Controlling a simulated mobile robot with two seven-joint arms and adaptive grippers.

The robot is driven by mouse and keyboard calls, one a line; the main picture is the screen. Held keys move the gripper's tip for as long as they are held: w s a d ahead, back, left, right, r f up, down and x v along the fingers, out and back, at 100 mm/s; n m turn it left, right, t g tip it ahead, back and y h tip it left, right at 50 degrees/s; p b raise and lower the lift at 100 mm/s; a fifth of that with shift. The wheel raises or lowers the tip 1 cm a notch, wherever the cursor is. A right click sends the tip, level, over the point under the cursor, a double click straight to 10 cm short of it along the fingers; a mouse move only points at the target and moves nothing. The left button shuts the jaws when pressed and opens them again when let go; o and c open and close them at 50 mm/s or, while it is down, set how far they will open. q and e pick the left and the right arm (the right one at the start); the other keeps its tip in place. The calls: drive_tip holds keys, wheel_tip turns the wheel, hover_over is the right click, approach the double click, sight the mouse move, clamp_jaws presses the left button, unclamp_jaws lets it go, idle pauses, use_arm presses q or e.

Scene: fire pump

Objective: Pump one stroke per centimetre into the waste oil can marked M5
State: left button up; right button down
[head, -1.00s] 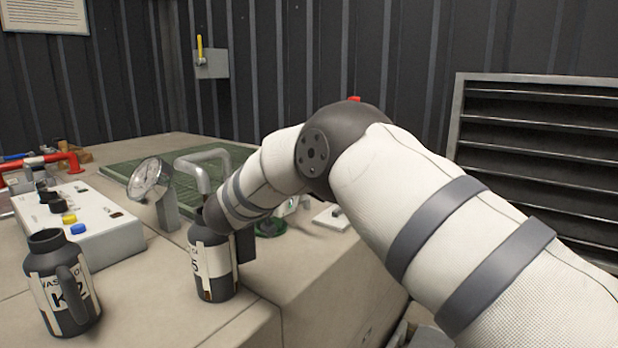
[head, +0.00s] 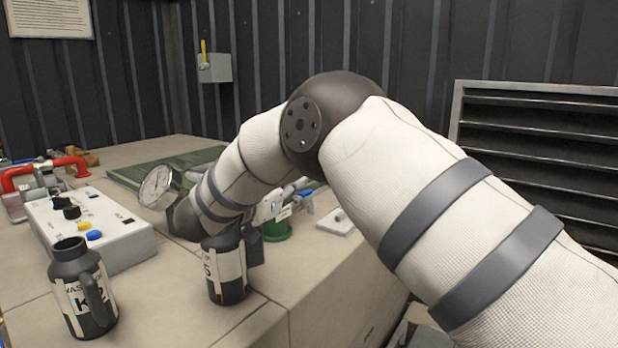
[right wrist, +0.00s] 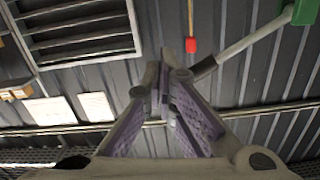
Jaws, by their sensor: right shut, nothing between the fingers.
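The dark waste oil can (head: 227,272) stands upright on the bench in the head view. Its white label shows a 5; the rest of the mark is turned away or hidden. My right forearm and wrist pass just behind and above the can and hide the outlet pipe. The right gripper (right wrist: 166,85) is shut and empty in the right wrist view. A grey bar (right wrist: 240,45) with a green end and a rod with a red tip (right wrist: 190,45) are beyond its fingers. A green pump base (head: 277,230) shows right of the can. My left gripper is out of view.
A second dark can (head: 70,258), its label starting with K, stands at the front left. A white control box (head: 125,242) with coloured knobs and a round gauge (head: 155,187) are behind it. A louvred panel (head: 545,150) is on the right.

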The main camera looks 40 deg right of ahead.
drive_tip(key=v, duration=0.3)
drive_tip(key=shift+a, duration=0.1)
idle(0.5)
